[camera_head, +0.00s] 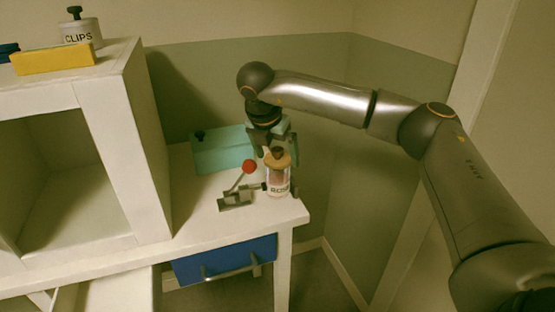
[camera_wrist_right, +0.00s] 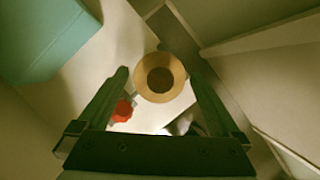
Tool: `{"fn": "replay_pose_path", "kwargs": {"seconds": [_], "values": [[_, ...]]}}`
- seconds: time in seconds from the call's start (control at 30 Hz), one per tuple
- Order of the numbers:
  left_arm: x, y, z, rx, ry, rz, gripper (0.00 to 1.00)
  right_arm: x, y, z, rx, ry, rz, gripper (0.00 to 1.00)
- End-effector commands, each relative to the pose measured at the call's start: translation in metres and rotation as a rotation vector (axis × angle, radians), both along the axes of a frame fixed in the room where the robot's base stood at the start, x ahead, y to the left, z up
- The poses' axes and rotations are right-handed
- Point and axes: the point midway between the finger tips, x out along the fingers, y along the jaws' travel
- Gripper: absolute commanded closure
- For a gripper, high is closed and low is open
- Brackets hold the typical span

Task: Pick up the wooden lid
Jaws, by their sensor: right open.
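The wooden lid (camera_head: 278,159), round and tan with a dark knob, sits on a clear labelled jar (camera_head: 278,183) near the table's right end. My right gripper (camera_head: 276,143) is above and just behind the lid in the head view, open. In the right wrist view the lid (camera_wrist_right: 160,93) shows from above, with its knob in the middle. The fingers of the open right gripper (camera_wrist_right: 158,72) lie to its left and right, with gaps on both sides and nothing held. My left gripper is out of view.
A toggle clamp (camera_head: 236,200) with a red knob (camera_head: 249,166) stands left of the jar, its arm reaching to the jar. A teal box (camera_head: 222,150) is behind it. A white shelf unit (camera_head: 112,150) stands at left. The table (camera_head: 200,235) ends just right of the jar.

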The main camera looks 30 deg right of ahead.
Motion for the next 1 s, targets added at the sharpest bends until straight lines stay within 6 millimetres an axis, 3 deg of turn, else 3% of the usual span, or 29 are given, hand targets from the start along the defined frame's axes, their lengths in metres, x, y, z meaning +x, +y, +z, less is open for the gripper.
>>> {"fn": "replay_pose_path", "kwargs": {"seconds": [0.07, 0.63, 0.87, 1.0], "values": [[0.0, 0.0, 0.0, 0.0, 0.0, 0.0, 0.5, 0.0, 0.0, 0.0, 0.0, 0.0, 0.0, 0.07], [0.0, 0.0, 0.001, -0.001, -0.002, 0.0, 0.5, 0.0, 0.0, 0.0, 0.0, 0.0, 0.0, 0.71], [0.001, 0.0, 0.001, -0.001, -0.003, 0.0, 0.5, 0.0, 0.0, 0.001, 0.0, 0.0, 0.0, 0.73], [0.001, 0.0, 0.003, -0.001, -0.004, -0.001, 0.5, 0.001, 0.0, 0.011, 0.001, -0.003, 0.0, 0.73]]}}
